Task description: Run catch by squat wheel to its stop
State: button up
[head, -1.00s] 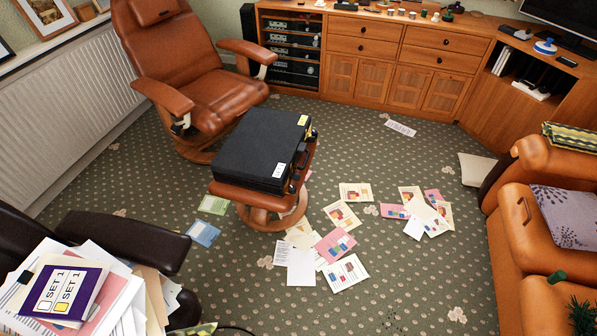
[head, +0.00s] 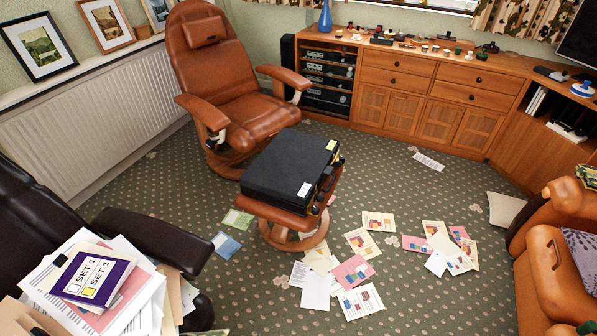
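A black hard case (head: 288,163) lies flat and shut on a brown footstool (head: 268,213) in the middle of the room, in the head view. Its near right side carries small fittings (head: 327,178), too small to tell a catch or a squat wheel apart. A white label and a yellow label show near its right edge. My gripper is not in view.
Loose papers (head: 362,302) lie on the carpet in front and right of the footstool. A brown recliner (head: 235,90) stands behind it. A dark armchair (head: 150,236) heaped with papers is at left, an orange sofa (head: 560,270) at right. Patches of carpet are bare.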

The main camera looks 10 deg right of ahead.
aim_at(320, 198)
jog(key=i, duration=0.4)
jog(key=i+l, duration=0.15)
jog(key=i, duration=0.35)
jog(key=i+l+u, duration=0.15)
jog(key=i, duration=0.3)
jog(key=i+l, duration=0.15)
jog(key=i, duration=0.35)
